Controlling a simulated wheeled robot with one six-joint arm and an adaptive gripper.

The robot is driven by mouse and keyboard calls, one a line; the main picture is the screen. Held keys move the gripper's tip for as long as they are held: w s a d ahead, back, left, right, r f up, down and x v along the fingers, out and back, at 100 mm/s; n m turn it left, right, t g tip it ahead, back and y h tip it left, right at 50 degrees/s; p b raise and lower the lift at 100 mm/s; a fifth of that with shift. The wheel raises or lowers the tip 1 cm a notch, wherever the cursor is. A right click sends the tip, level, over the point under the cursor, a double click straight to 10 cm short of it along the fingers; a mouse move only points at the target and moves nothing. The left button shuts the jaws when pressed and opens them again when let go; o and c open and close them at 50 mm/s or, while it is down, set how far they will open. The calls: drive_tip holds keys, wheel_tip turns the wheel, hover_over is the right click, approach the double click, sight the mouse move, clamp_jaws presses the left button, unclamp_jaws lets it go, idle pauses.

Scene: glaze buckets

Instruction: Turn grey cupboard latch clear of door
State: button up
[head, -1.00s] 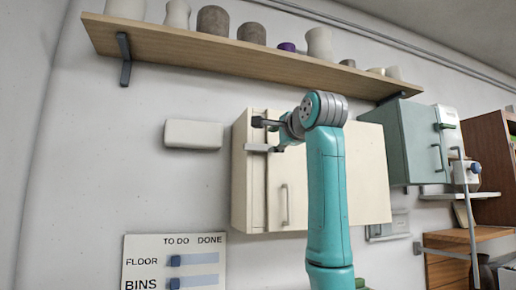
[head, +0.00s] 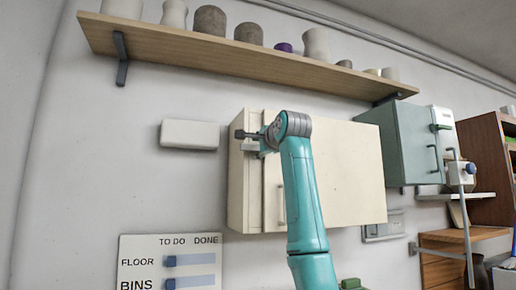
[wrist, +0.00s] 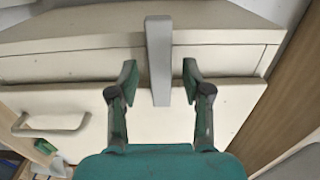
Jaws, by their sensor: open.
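The cream cupboard (head: 340,180) hangs on the wall, its door closed. The grey latch (wrist: 159,45) is a straight bar lying across the seam between the cupboard's frame and door. It shows small in the head view (head: 249,148), partly hidden by my arm. My gripper (wrist: 160,79) is open, with one finger on each side of the latch's door end. Gaps show between the fingers and the bar, so it is not gripped. The door's handle (wrist: 50,123) is at the left in the wrist view.
A wooden shelf (head: 240,62) with several pots runs above the cupboard. A white box (head: 189,134) is on the wall to the left. A green cupboard (head: 405,145) stands close on the right. A FLOOR/BINS board (head: 165,248) is below left.

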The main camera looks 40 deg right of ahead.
clamp_jaws()
drive_tip(key=shift+n, duration=0.4)
drive_tip(key=n, duration=0.3)
drive_tip(key=shift+n, duration=0.3)
drive_tip(key=n, duration=0.4)
drive_tip(key=shift+n, duration=0.3)
drive_tip(key=n, duration=0.4)
drive_tip(key=shift+n, duration=2.4)
